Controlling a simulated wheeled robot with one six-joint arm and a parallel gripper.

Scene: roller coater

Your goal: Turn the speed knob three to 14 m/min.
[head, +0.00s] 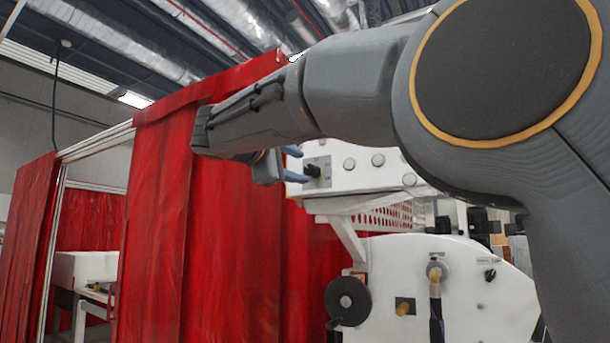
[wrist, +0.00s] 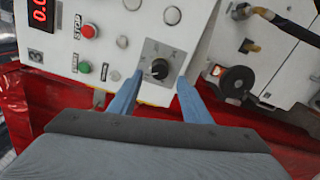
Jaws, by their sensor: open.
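A black speed knob (wrist: 159,68) sits on a grey square dial plate (wrist: 163,52) on the white control panel. In the head view a knob (head: 311,170) shows on the panel, close to my gripper. My gripper (wrist: 158,82) has two blue fingers, spread apart, one on each side of the knob in the wrist view. I cannot tell whether either finger touches it. The dial marks are too small to read. In the head view my gripper (head: 292,166) is at the panel's left end, partly hidden by my arm.
The white panel (wrist: 110,55) also holds a red display (wrist: 38,10), a red stop button (wrist: 88,31) and a green button (wrist: 84,67). A red curtain (head: 215,240) hangs left of and behind the panel. A black handwheel (head: 347,300) is on the machine below.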

